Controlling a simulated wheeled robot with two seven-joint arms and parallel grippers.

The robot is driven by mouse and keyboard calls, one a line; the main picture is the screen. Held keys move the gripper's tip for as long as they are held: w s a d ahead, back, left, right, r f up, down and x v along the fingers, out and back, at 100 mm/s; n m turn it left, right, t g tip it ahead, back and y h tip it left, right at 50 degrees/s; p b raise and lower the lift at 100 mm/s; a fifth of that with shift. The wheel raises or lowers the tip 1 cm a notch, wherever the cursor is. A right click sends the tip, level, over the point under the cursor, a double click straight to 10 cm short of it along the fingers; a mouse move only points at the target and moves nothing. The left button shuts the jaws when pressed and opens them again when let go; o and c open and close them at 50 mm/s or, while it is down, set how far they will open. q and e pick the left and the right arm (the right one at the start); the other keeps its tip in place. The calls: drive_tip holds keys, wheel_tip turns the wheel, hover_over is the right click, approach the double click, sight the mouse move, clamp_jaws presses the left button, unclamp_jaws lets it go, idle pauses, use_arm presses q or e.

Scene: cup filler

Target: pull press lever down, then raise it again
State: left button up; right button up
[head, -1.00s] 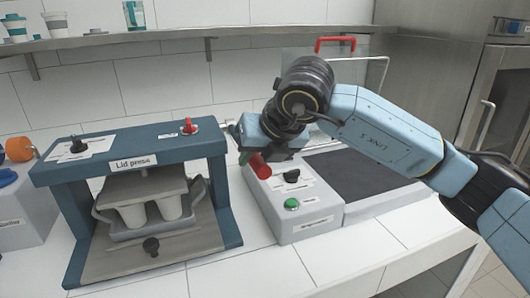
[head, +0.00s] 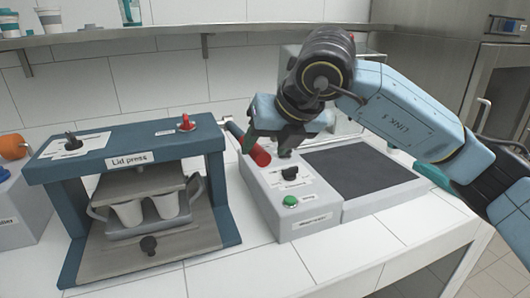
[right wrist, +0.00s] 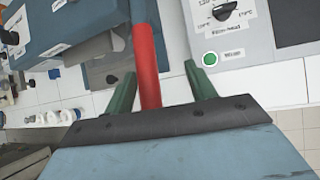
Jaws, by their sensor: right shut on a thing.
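The lid press (head: 128,161) is a blue frame on the left of the counter. Its lever sticks out at the right side and ends in a red handle (head: 260,156), angled slightly down. My right gripper (head: 255,145) is at this handle, shut on it. In the right wrist view the red handle (right wrist: 147,65) runs between the two green fingers (right wrist: 158,88). Inside the press, a grey plate (head: 142,182) is just above two white cups (head: 167,206), hiding their tops; I cannot tell whether it touches them. My left gripper is not in view.
A grey machine with a green button (head: 290,201) and a black knob stands right of the press, close under my right gripper. A dark flat pad (head: 365,171) lies further right. A shelf with cups (head: 52,20) runs along the back wall. The front counter is clear.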

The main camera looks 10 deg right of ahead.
drive_tip(key=d+v, duration=0.1)
drive_tip(key=v, duration=0.7)
drive_tip(key=shift+s+d+f, duration=0.15)
drive_tip(key=shift+s+d, duration=0.1)
drive_tip(key=shift+s, duration=0.05)
drive_tip(key=shift+c, duration=0.5)
